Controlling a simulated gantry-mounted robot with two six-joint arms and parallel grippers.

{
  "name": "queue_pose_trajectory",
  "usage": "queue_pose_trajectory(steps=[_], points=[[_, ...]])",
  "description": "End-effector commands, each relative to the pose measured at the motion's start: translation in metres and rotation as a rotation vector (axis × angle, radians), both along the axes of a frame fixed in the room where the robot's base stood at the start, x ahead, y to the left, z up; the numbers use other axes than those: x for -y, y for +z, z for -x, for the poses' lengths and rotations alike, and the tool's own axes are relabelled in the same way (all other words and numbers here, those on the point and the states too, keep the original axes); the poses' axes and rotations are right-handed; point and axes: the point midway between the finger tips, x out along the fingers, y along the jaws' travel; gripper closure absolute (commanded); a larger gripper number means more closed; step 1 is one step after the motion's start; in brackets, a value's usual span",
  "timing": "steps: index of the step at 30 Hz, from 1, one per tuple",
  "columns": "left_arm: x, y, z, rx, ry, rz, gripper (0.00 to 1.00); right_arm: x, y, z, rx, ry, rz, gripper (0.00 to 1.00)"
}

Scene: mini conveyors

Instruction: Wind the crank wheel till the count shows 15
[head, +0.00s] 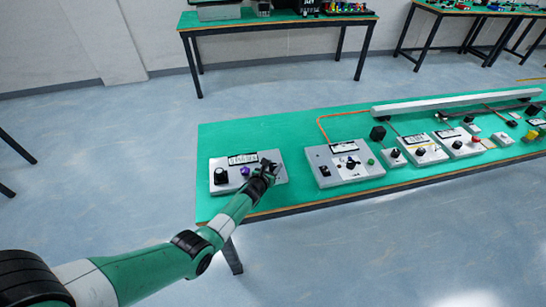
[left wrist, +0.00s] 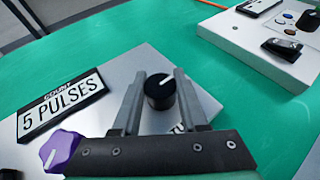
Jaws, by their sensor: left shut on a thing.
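A grey control box (head: 276,185) stands at the left end of the green table. Its white count display (head: 243,158) reads "5 PULSES" in the left wrist view (left wrist: 62,104). A purple knob (left wrist: 62,151) with a white mark sits below the display. My left gripper (head: 267,169) is over the right part of the box. In the left wrist view its two fingers (left wrist: 160,76) stand either side of a round black knob (left wrist: 160,91) with a white pointer line, shut on it. A larger black knob (head: 220,175) is at the box's left end. I cannot tell which part is called the crank wheel.
A second grey box (head: 345,174) with a display, knobs and a green button stands to the right. Several smaller boxes and a long white rail (head: 455,102) lie farther right. Bare green table (head: 255,135) lies behind the left box.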

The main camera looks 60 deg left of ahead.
Motion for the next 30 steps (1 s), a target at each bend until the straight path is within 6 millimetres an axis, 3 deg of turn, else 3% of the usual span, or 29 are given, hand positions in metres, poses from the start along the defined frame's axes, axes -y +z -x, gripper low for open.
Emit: queue_pose_trajectory(steps=[1, 6, 30], points=[[-0.002, 0.009, 0.002, -0.010, -0.022, 0.002, 1.00, 0.000, 0.023, 0.000, 0.000, 0.000, 0.000, 0.27], [-0.004, 0.007, 0.002, -0.004, -0.117, -0.004, 1.00, 0.000, 0.046, 0.000, 0.000, 0.000, 0.000, 0.27], [0.001, 0.003, 0.000, 0.008, -0.514, -0.001, 1.00, 0.000, 0.013, 0.000, -0.001, 0.000, 0.000, 0.27]])
